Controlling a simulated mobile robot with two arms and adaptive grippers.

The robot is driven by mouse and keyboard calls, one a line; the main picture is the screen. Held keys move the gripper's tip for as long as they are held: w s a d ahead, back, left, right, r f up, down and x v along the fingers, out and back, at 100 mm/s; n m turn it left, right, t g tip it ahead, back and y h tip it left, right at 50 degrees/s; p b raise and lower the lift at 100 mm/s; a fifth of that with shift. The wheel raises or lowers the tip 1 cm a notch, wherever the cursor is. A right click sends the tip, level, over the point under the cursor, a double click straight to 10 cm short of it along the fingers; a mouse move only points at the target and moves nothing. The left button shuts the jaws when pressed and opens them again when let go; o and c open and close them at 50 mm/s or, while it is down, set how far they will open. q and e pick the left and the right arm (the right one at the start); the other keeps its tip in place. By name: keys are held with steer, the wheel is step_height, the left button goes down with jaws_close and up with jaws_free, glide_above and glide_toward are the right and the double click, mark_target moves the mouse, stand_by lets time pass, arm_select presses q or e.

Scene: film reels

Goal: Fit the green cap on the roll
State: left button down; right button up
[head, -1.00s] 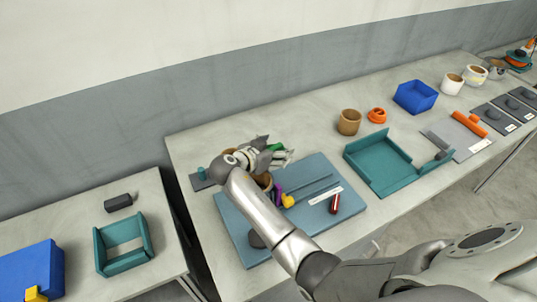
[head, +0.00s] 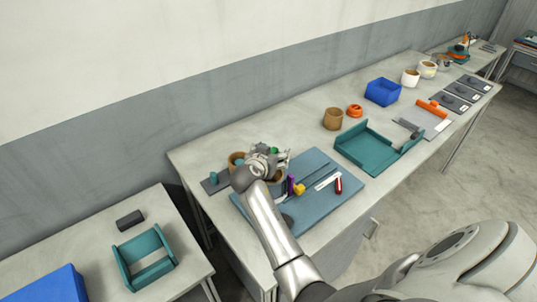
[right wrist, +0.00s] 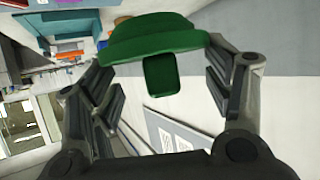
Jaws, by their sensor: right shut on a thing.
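My right gripper (head: 270,157) is shut on the green cap (right wrist: 155,38), over the left end of the workbench. The cap is wide and rounded, with a short block-like stem (right wrist: 161,75) between my fingers. In the head view only a bit of its green (head: 274,150) shows. A brown hollow roll (head: 237,157) stands just left of the gripper, partly hidden. Another brown rim (head: 279,176) shows just below the gripper. A third brown cylinder (head: 333,119) stands further right. I cannot tell which is the task's roll. My left gripper is not in view.
A blue-grey mat (head: 330,205) holds purple, yellow, white and red items. A teal tray (head: 350,152), an orange ring (head: 355,111) and a blue bin (head: 382,93) stand to the right. A lower table (head: 90,255) is at left. Clear bench lies behind the mat.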

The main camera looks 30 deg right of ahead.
step_height(320, 180, down, 3)
steer(key=shift+r+b, duration=0.1)
steer(key=shift+b, duration=0.85)
steer(key=shift+a+f+b, duration=0.15)
steer(key=shift+f+b, duration=0.35)
steer(key=shift+f, duration=0.6)
steer(key=shift+b, duration=0.3)
steer(key=shift+f+b, duration=0.3)
steer(key=shift+b, duration=0.25)
steer(key=shift+r, duration=0.25)
steer(key=shift+r+p, duration=0.6)
